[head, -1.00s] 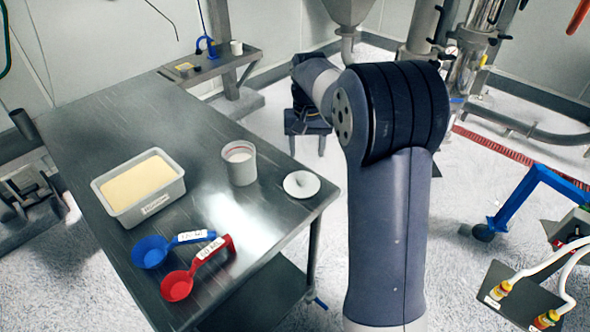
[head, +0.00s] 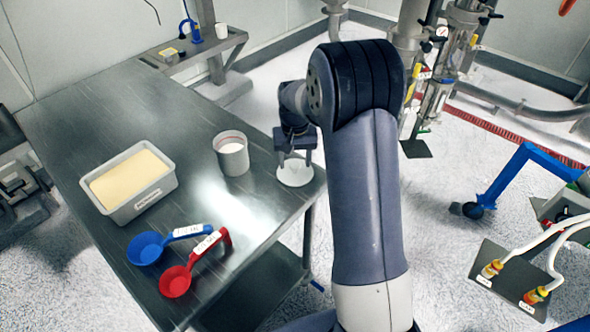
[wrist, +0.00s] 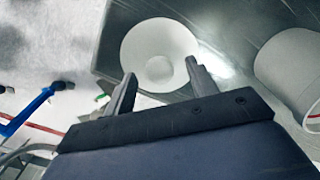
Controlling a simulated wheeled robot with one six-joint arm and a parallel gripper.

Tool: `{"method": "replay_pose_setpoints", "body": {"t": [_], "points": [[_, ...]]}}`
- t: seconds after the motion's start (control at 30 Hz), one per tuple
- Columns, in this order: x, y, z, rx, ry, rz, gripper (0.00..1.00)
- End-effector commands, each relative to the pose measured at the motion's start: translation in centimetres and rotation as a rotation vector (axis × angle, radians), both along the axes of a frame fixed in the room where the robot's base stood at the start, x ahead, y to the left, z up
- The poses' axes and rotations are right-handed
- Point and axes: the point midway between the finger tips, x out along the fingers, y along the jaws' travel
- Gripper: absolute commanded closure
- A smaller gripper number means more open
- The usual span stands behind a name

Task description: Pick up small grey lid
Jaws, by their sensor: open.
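The small grey lid (head: 294,174) is a pale, round, shallow disc with a raised middle. It lies on the steel table near its right corner. In the wrist view the lid (wrist: 158,54) is just beyond my fingertips. My gripper (head: 295,152) is over the far side of the lid in the head view. The fingertips overlap the lid's near edge in that view. I cannot tell whether they touch it.
A grey cup (head: 232,158) stands close left of the lid; it also shows in the wrist view (wrist: 290,75). A bin of yellow powder (head: 132,183), a blue scoop (head: 147,248) and a red scoop (head: 176,281) are on the steel table (head: 110,110). Its far part is clear.

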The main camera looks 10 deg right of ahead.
Motion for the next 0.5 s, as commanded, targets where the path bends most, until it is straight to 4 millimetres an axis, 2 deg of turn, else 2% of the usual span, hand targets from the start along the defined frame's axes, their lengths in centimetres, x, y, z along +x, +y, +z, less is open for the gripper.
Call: {"method": "replay_pose_setpoints", "body": {"t": [0.1, 0.3, 0.5], "points": [[-0.02, -0.03, -0.66, 0.0, 0.0, 0.0, 0.46], [-0.01, -0.03, -0.71, 0.0, -0.001, 0.0, 0.46], [0.0, -0.03, -0.68, 0.0, -0.001, 0.0, 0.62]]}}
